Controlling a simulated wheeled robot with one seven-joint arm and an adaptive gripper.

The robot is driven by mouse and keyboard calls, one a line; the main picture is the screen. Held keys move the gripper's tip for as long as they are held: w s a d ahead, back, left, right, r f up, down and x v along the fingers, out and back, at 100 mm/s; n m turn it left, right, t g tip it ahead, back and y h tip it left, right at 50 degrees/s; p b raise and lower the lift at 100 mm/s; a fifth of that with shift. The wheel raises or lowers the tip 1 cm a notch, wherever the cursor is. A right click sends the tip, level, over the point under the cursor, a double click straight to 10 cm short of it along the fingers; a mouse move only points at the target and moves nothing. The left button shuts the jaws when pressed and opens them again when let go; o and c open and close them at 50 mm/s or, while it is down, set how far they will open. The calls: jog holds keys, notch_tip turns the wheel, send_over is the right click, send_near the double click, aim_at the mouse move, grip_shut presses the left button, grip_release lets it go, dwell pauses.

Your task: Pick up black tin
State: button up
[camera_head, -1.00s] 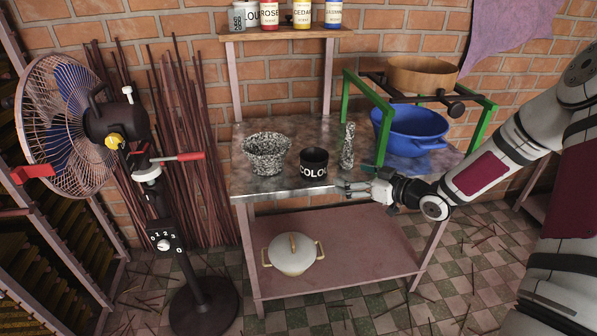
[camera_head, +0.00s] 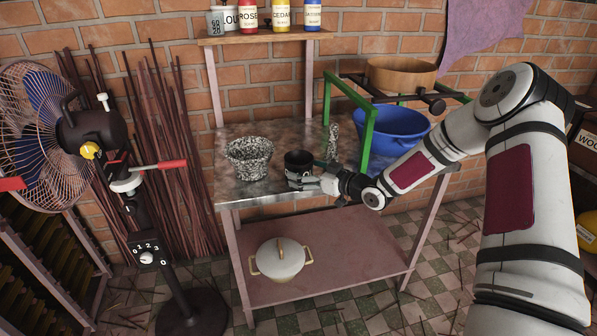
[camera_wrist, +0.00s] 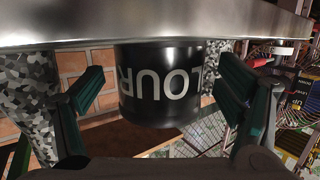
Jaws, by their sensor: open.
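The black tin (camera_head: 297,160) with white lettering stands upright on the metal worktop, near its front edge. In the wrist view the tin (camera_wrist: 160,85) appears upside down, hanging from the worktop edge at the top of the picture. My gripper (camera_head: 309,172) is open at the tin's right side, low over the worktop. In the wrist view one finger of my gripper (camera_wrist: 163,88) is on each side of the tin, with gaps visible on both sides. In the head view the near finger partly covers the tin's lower front.
A speckled mortar (camera_head: 248,158) stands left of the tin, and a speckled pestle (camera_head: 332,143) stands behind right. A green stand (camera_head: 369,140) with a blue bowl (camera_head: 401,124) is further right. A lidded pot (camera_head: 280,260) sits on the lower shelf (camera_head: 350,240).

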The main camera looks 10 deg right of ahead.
aim_at(300, 162)
jog(key=x, duration=0.3)
jog(key=shift+w+f, duration=0.1)
jog(key=c, duration=1.3)
